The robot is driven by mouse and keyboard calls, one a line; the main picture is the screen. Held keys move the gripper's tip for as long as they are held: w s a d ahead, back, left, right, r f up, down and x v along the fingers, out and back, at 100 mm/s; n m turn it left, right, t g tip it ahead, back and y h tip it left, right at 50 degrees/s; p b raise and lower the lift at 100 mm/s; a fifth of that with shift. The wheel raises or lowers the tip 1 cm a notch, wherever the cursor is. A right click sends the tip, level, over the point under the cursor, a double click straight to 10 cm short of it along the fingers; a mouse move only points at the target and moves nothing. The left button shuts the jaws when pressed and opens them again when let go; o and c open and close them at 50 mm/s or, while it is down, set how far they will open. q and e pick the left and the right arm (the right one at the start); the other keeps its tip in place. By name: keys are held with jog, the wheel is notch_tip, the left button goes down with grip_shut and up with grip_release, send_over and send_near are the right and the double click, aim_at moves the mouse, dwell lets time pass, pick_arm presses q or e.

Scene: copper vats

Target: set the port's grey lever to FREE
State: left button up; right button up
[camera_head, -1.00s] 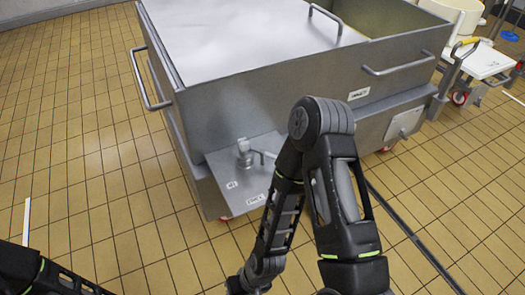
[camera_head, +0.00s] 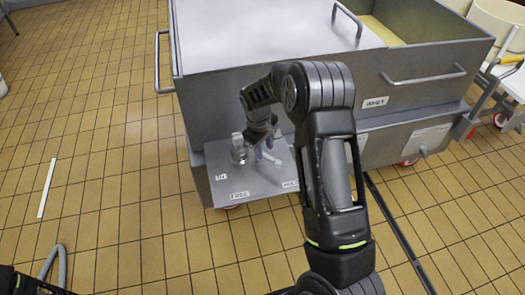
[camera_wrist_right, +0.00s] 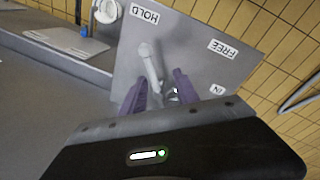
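The port's plate (camera_head: 262,187) juts from the front of the grey vat, with labels IN, FREE and HOLD. The plate also shows in the right wrist view (camera_wrist_right: 190,45). The grey lever (camera_wrist_right: 151,65) points towards the HOLD label (camera_wrist_right: 145,13). The FREE label (camera_wrist_right: 222,48) lies to its right in that view. My right gripper (camera_wrist_right: 160,92) is open over the plate, its purple fingers on either side of the lever's near part. Contact cannot be told. In the head view my right gripper (camera_head: 262,152) partly hides the lever, right of the upright post (camera_head: 238,149).
The large grey vat (camera_head: 240,95) with side handles fills the top middle. A white trolley (camera_head: 510,80) stands at the right. Tiled floor is open at left and in front.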

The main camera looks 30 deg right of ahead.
aim_at(270, 157)
jog(key=shift+w+d+r, duration=0.35)
jog(key=shift+d+r, duration=0.35)
jog(key=shift+r, duration=0.15)
jog(key=shift+f, duration=0.1)
jog(key=shift+w+d+f+p, duration=0.15)
jog(key=shift+d+f, duration=0.1)
jog(key=shift+f, duration=1.05)
jog(key=shift+s+d+f+p, duration=0.1)
jog(key=shift+d+f+p, duration=0.1)
jog(key=shift+f, duration=1.05)
jog(key=shift+w+d+f+p, duration=0.15)
jog(key=shift+d+f, duration=0.1)
jog(key=shift+f, duration=1.05)
jog(key=shift+c, duration=0.3)
grip_shut()
